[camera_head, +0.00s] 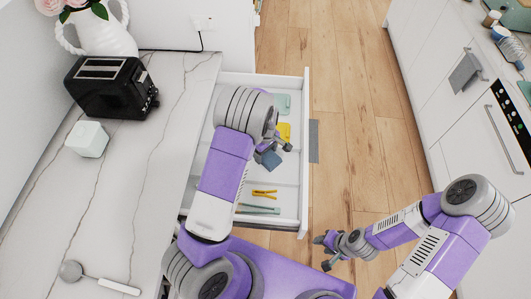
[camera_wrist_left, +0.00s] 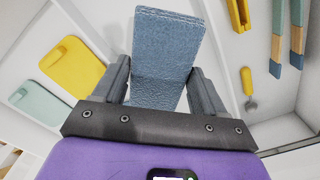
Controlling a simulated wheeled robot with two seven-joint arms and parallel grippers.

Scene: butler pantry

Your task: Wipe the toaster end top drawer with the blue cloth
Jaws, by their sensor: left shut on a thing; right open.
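The open top drawer (camera_head: 291,199) juts out from the counter by the black toaster (camera_head: 109,88). My left gripper (camera_head: 275,150) reaches into the drawer space. In the left wrist view my left gripper (camera_wrist_left: 160,92) is shut on the blue cloth (camera_wrist_left: 168,38), which stands out beyond its fingers. The cloth also shows as a small blue-grey patch in the head view (camera_head: 271,160). I cannot tell whether the cloth touches the drawer floor. My right gripper (camera_head: 326,252) is open and empty over the floor, right of the drawer.
A white cube (camera_head: 87,140) and a ladle (camera_head: 99,280) lie on the counter. A grey cloth (camera_head: 465,73) hangs on the opposite cabinet.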

